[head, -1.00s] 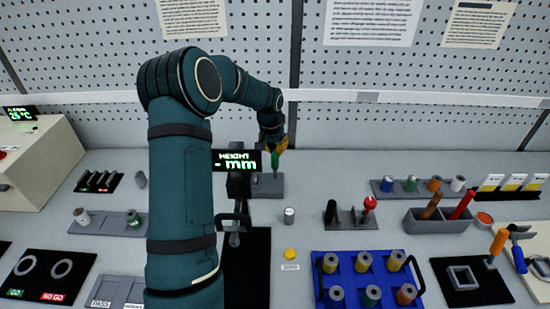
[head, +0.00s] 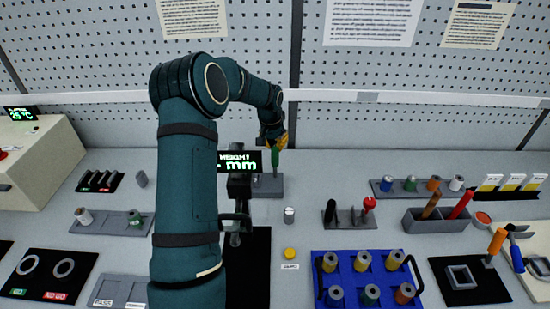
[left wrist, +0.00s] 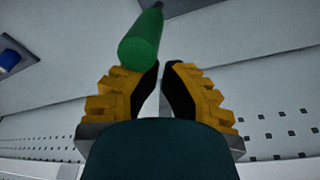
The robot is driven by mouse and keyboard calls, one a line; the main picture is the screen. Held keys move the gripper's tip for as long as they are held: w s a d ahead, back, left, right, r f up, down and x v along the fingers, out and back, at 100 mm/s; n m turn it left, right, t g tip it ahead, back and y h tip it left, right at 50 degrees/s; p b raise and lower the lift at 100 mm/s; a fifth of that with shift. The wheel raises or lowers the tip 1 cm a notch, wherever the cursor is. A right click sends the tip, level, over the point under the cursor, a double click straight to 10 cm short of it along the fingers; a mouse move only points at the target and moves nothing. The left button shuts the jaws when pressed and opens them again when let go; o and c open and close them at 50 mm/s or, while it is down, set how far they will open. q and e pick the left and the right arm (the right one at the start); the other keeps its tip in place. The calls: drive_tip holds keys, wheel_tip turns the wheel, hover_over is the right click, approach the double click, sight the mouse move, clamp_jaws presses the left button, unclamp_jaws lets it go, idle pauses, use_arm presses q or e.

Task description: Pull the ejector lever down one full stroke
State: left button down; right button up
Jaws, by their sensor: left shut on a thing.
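The ejector lever's green handle (head: 275,157) stands up from a grey base block (head: 266,187) at the back middle of the bench. My left gripper (head: 276,143) reaches down from above to the top of this handle. In the left wrist view the green handle (left wrist: 143,42) shows large at the fingertips, its rounded end against the left finger. The lever's lower part is small in view. My right gripper is not in view.
A height gauge with a green-lit display (head: 240,161) stands just left of the lever, close to my left arm. A blue tray (head: 348,293) with several spools lies front right. A grey pegboard (head: 400,70) rises behind.

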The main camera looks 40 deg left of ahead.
use_arm(q)
drive_tip(key=shift+w+a, duration=0.2)
drive_tip(key=shift+w, duration=0.05)
drive_tip(key=shift+w+a+f, duration=0.1)
drive_tip(key=shift+w+a, duration=0.15)
drive_tip(key=shift+w, duration=0.05)
drive_tip(key=shift+w+a+f+p, duration=0.1)
drive_tip(key=shift+w+a+p, duration=0.15)
drive_tip(key=shift+w+p, duration=0.05)
wheel_tip(320, 180, up, 9)
drive_tip(key=p, duration=0.4)
drive_tip(key=shift+w+a+p, duration=0.3)
drive_tip(key=shift+w+p, duration=0.1)
idle(0.8)
